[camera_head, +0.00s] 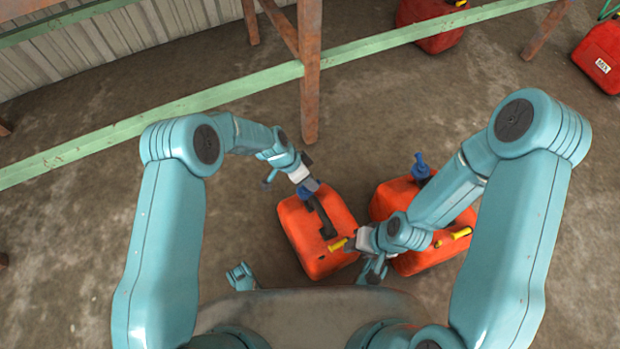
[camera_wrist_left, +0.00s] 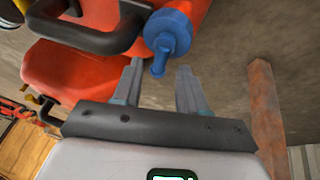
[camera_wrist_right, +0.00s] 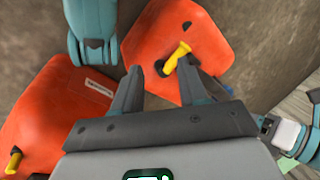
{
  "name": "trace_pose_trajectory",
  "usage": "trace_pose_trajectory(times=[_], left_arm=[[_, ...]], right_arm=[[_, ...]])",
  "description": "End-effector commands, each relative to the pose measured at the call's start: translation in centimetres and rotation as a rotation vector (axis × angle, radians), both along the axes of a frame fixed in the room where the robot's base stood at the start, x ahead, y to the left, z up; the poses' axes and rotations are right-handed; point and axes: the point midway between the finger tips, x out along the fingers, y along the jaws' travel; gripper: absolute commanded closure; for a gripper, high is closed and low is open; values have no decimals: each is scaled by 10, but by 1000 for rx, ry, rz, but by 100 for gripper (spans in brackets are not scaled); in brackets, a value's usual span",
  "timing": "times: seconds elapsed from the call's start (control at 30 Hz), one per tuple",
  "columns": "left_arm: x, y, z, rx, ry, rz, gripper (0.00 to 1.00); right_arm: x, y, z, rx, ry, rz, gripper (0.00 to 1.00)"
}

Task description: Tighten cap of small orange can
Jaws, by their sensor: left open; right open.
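The smaller orange can (camera_head: 325,217) stands on the floor in front of me, with a blue cap (camera_head: 306,190) at its far end and a yellow part (camera_head: 337,245) at its near end. My left gripper (camera_head: 313,186) is open at the blue cap. In the left wrist view the cap (camera_wrist_left: 168,34) with its downward tab lies just beyond the spread fingertips (camera_wrist_left: 160,66). My right gripper (camera_head: 352,243) is open beside the yellow part. In the right wrist view the yellow part (camera_wrist_right: 177,56) lies just ahead of the empty fingers (camera_wrist_right: 159,68); contact cannot be told.
A larger orange can (camera_head: 383,207) with a blue cap (camera_head: 422,166) stands close on the right, partly hidden by my right arm. A rusty post (camera_head: 311,80) and green rail (camera_head: 215,95) stand beyond. More red cans (camera_head: 600,55) are farther back. Floor at left is clear.

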Motion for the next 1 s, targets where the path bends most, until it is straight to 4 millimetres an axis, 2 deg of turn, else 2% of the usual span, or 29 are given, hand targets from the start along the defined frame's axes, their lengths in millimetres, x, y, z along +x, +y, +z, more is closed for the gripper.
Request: trace_pose_trajectory(times=[0.03, 0.3, 0.5, 0.7, 1.0], left_arm=[[1, 5, 15, 0, -2, 2, 58], [1, 36, 81, 0, -2, 1, 58], [0, 54, 118, 0, 0, 1, 58], [1, 62, 134, 0, 1, -1, 58], [0, 63, 135, 0, 1, -1, 58]], right_arm=[[-3, 1, 9, 2, 8, 2, 58], [-8, 5, 33, 5, 19, 21, 58], [-11, 8, 43, 7, 26, 33, 58], [-12, 10, 47, 9, 27, 38, 58], [-13, 10, 47, 9, 27, 38, 58]])
